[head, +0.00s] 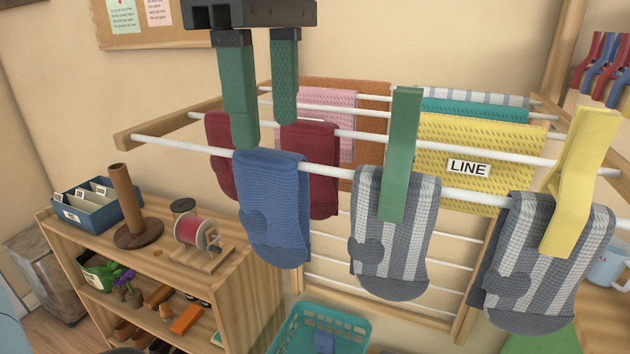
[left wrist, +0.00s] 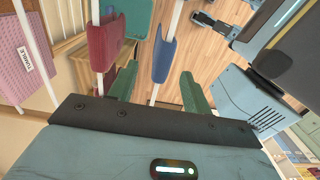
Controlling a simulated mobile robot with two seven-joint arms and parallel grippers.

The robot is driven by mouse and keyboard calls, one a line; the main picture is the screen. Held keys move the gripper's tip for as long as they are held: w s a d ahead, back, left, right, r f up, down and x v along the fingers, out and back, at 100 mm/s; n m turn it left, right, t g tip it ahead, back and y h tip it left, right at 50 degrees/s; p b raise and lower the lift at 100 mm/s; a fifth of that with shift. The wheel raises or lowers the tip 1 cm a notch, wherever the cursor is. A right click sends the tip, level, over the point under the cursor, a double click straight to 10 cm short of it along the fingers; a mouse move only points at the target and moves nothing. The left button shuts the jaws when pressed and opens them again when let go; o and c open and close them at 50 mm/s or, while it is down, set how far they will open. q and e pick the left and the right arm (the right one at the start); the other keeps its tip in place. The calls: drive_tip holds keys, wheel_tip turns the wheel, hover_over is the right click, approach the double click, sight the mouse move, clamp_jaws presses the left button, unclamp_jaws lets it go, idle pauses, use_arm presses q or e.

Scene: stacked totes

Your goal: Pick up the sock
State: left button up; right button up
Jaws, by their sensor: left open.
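A blue sock (head: 272,205) hangs folded over the front white rail of the drying rack, with no peg on it. It also shows in the left wrist view (left wrist: 164,48). Two grey striped socks hang further right on the same rail, one (head: 394,265) under a green peg (head: 400,155), the other (head: 528,275) under a yellow peg (head: 578,180). A maroon sock (head: 310,180) hangs on the rail behind, and also shows in the wrist view (left wrist: 104,42). My left gripper (head: 265,132) is open and empty, pointing down above the blue sock's top. My right gripper is not in view.
Further rails hold a pink cloth (head: 328,115) and a yellow cloth (head: 500,140) labelled LINE. A wooden shelf (head: 245,270) with a thread spool (head: 189,230) and a blue box (head: 95,205) stands left. A teal basket (head: 290,325) sits below the rack.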

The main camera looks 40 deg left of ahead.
sight(270, 185)
use_arm(q)
drive_tip(key=shift+s+d+r, duration=0.1)
drive_tip(key=shift+s, duration=0.5)
drive_tip(key=shift+f, duration=0.3)
drive_tip(key=shift+w+f, duration=0.1)
drive_tip(key=shift+f, duration=1.25)
drive_tip(key=shift+w+f, duration=0.15)
drive_tip(key=shift+f, duration=1)
drive_tip(key=shift+w+f, duration=0.1)
drive_tip(key=shift+f, duration=1)
drive_tip(key=c, duration=1)
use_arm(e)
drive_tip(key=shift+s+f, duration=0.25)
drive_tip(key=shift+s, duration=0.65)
use_arm(q)
drive_tip(key=shift+r, duration=0.1)
drive_tip(key=shift+c, duration=0.2)
